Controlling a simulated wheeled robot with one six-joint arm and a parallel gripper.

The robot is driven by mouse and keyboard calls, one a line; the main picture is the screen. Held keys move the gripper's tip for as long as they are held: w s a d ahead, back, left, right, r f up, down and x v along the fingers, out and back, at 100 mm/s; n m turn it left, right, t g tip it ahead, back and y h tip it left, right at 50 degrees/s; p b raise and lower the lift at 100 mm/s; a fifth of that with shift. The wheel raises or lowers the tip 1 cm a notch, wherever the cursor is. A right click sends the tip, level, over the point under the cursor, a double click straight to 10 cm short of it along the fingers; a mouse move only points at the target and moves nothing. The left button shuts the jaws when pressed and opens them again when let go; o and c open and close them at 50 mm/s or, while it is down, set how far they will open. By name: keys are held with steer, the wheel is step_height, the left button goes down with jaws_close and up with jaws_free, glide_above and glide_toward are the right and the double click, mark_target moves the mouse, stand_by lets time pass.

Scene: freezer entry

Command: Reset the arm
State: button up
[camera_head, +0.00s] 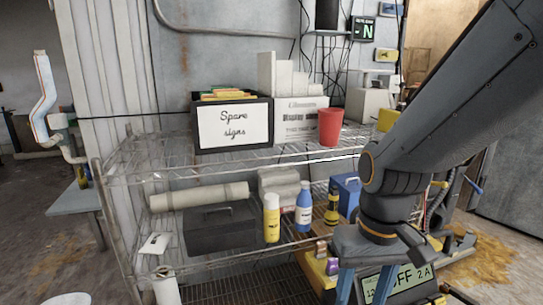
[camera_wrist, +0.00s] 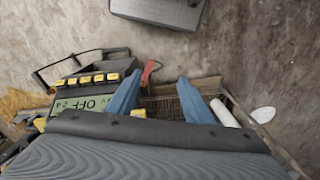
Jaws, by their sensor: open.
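My arm (camera_head: 450,95) comes in from the upper right of the head view, in front of the right end of the wire shelf. My gripper (camera_wrist: 158,80) hangs below it with two blue fingers spread apart and nothing between them. In the head view the fingers run down to the bottom edge, in front of a device with a display reading OFF (camera_head: 400,284), so their tips are hidden there. The display also shows left of the fingers in the wrist view (camera_wrist: 82,105). I cannot tell the distance between fingers and device.
The wire shelf (camera_head: 140,178) holds a "Spare signs" box (camera_head: 234,122), a red cup (camera_head: 330,126), a dark toolbox (camera_head: 220,230), a yellow bottle (camera_head: 271,219) and a blue bottle (camera_head: 304,208). Open floor (camera_head: 25,205) shows at the left.

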steer(key=shift+m, duration=0.4)
steer(key=d+r+p, duration=0.1)
steer(key=p, duration=0.2)
steer(key=d+r+p, duration=0.1)
steer(key=r+p, duration=0.1)
steer(key=p, duration=0.1)
steer(key=d+r+p, duration=0.1)
steer(key=r+p, duration=0.1)
steer(key=p, duration=0.1)
steer(key=shift+s+d, duration=0.15)
steer(key=shift+s, duration=0.25)
steer(key=shift+f, duration=0.1)
steer(key=shift+c, duration=0.2)
